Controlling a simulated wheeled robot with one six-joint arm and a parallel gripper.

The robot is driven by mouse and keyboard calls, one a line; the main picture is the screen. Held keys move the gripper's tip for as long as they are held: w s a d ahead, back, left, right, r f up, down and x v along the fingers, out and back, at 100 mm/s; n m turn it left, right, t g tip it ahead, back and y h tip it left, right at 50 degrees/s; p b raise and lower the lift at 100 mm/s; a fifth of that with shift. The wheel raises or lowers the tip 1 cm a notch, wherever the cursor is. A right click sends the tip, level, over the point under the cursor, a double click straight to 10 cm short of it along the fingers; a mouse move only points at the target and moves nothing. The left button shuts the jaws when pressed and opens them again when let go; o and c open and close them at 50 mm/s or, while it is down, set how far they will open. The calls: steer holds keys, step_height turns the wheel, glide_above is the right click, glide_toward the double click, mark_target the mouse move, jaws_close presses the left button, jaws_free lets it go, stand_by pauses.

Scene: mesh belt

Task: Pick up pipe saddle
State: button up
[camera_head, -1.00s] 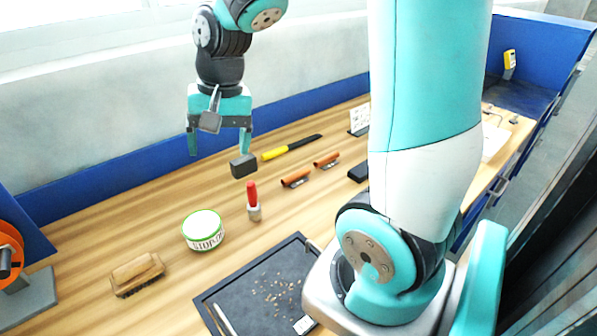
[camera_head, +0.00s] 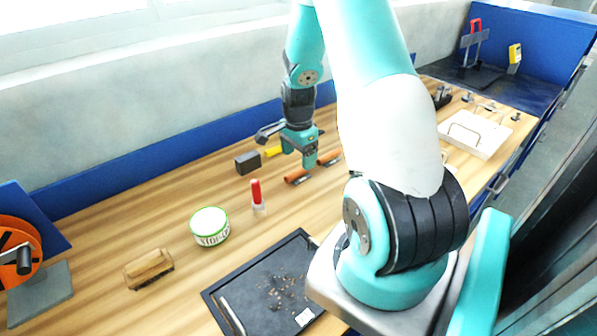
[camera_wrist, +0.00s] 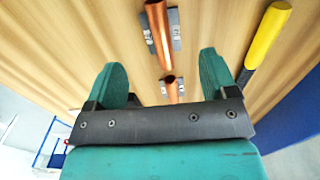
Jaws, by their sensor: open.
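Two copper-coloured half-pipe pieces on grey feet, likely the pipe saddles, lie on the wooden table; the left saddle (camera_head: 297,176) and the right saddle (camera_head: 330,160) show in the head view. My gripper (camera_head: 299,158) is open and empty, pointing down close by them. In the wrist view one saddle (camera_wrist: 157,30) lies ahead of my gripper (camera_wrist: 162,66), and another (camera_wrist: 171,86) appears between the spread fingers, its lower end hidden by the gripper body. I cannot tell the exact height above the table.
A yellow-handled tool (camera_wrist: 266,36) lies right of the saddles in the wrist view.

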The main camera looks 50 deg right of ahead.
mark_target(298, 170)
steer(key=shift+w+f+p, duration=0.15)
steer(key=shift+f+p, duration=0.85)
steer(key=shift+f, duration=2)
steer(key=shift+c, duration=0.3)
steer(key=c, duration=1.1)
